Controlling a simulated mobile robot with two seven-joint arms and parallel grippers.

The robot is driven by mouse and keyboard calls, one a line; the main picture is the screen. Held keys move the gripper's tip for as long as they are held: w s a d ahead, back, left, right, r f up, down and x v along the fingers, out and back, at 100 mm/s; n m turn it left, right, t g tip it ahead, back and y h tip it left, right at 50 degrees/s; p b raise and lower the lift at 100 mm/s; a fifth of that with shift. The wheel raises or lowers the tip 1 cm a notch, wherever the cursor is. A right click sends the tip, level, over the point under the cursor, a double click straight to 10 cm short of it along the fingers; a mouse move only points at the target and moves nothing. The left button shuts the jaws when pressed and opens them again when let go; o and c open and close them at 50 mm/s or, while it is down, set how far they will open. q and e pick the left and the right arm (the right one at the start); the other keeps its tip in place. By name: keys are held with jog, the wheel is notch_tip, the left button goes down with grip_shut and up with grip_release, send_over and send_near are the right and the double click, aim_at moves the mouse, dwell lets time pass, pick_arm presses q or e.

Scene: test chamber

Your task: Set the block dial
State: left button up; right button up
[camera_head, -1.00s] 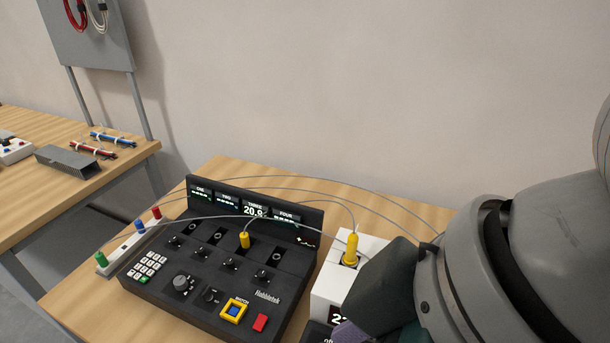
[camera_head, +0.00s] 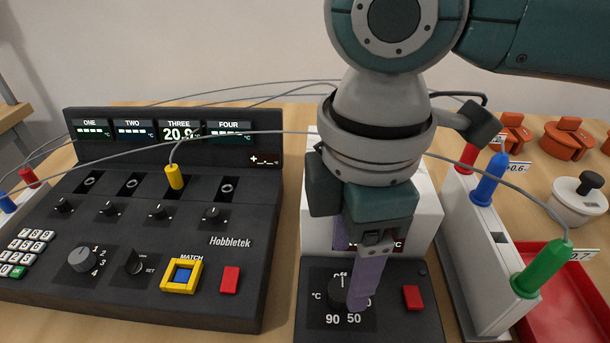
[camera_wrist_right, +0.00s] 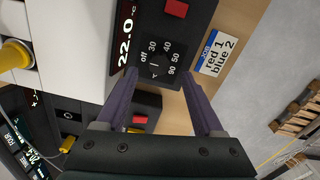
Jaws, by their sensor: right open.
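The block dial (camera_head: 337,292) is a black knob on the dark front panel of the white heating block (camera_head: 428,215), ringed by "off" and temperature numbers. It also shows in the right wrist view (camera_wrist_right: 157,61), where the block's display (camera_wrist_right: 125,38) reads 22.0 °C. My right gripper (camera_head: 357,300) points down at this panel and covers part of the dial in the head view. In the right wrist view its purple fingers (camera_wrist_right: 160,75) are apart, with the dial just beyond and between their tips. Nothing is held; contact with the dial cannot be told. My left gripper is out of view.
The black Hobbletek console (camera_head: 215,282) stands left, with a yellow plug (camera_head: 174,177) under display THREE. A red button (camera_head: 412,298) sits right of the dial. A white rack (camera_head: 473,262) with red, blue and green plugs stands close right; grey cables arch behind and beside my arm.

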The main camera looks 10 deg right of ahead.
aim_at(343, 288)
jog(key=shift+f, duration=2.3)
grip_shut()
